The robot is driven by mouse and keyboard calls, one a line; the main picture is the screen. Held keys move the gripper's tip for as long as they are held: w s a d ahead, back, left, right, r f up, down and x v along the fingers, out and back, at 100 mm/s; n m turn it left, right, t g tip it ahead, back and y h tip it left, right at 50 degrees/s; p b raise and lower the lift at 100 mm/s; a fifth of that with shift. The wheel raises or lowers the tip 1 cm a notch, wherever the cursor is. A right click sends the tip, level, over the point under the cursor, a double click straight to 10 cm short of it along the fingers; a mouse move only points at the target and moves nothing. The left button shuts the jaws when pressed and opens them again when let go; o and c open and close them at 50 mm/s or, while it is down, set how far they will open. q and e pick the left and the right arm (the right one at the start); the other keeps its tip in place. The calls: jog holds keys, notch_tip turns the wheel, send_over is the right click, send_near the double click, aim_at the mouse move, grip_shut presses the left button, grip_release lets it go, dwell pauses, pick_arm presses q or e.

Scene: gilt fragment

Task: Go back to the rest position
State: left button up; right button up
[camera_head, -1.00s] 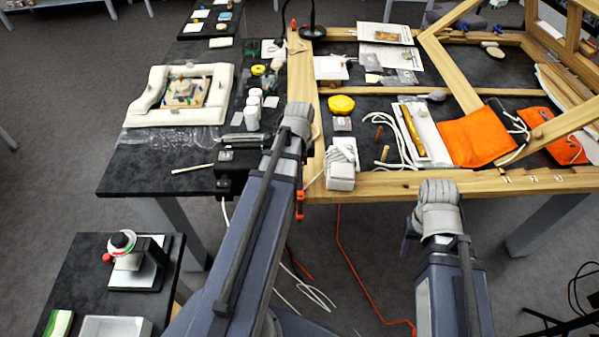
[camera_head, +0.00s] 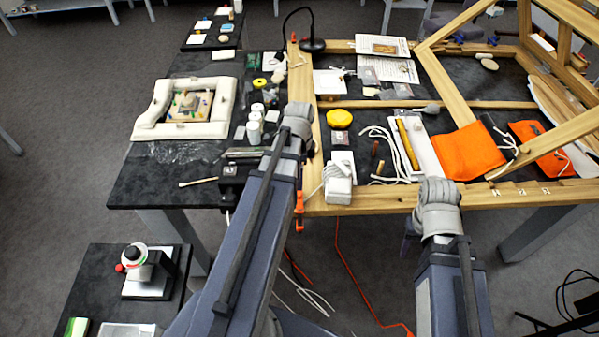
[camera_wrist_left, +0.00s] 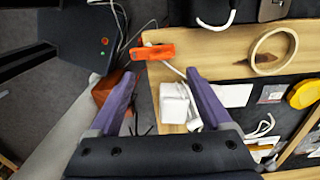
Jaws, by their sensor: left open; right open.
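In the left wrist view my left gripper (camera_wrist_left: 158,78) is open, with two purple fingers apart and nothing held. A white block (camera_wrist_left: 175,103) on the wooden edge shows between and beyond the fingers; it cannot be told whether they touch. My right gripper (camera_head: 412,222) sits below its grey wrist (camera_head: 437,205), short of the wooden frame; it is open, with little of the fingers showing and no object seen in it.
A large wooden frame (camera_head: 385,195) lies on the dark table with orange cloths (camera_head: 466,151) and a yellow disc (camera_head: 339,118). A padded white frame (camera_head: 150,120) lies at left. A small side table (camera_head: 100,262) bears a microscope-like device (camera_head: 148,270). Orange cable (camera_head: 360,275) runs across the floor.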

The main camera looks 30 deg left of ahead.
pick_arm(q)
jog(key=s+d+f+n+b, duration=0.2)
jog(key=d, duration=0.6)
jog(key=s+d+f+n+b, duration=0.1)
jog(key=s+d+n, duration=0.2)
jog(key=d, duration=0.6)
jog(key=s+d+f+n+y+b, duration=0.1)
jog(key=s+d+f+n+b, duration=0.1)
jog(key=d, duration=0.6)
jog(key=shift+s+d+f+n+b, duration=0.15)
jog(key=shift+s+f+n+b, duration=0.15)
jog(key=shift+s+n+b, duration=0.15)
